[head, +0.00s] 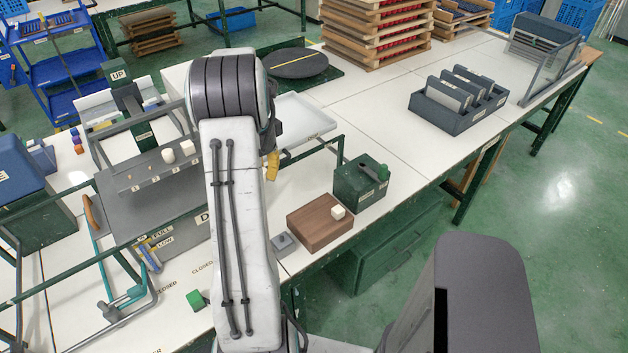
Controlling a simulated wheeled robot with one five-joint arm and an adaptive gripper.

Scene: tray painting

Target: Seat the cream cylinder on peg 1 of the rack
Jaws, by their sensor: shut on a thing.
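The rack (150,172) is a grey sloped panel with a row of small pegs, left of my arm in the head view. Two cream pieces sit toward its right end: one rounded piece (168,155) and another piece (187,147) close beside my arm.
A green box (361,184) stands behind the wooden box (318,226). A white tray (300,121) and a dark round turntable (290,63) are behind my arm. Green frame rails surround the rack. A dark slotted holder (457,103) stands at right; table around it is clear.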

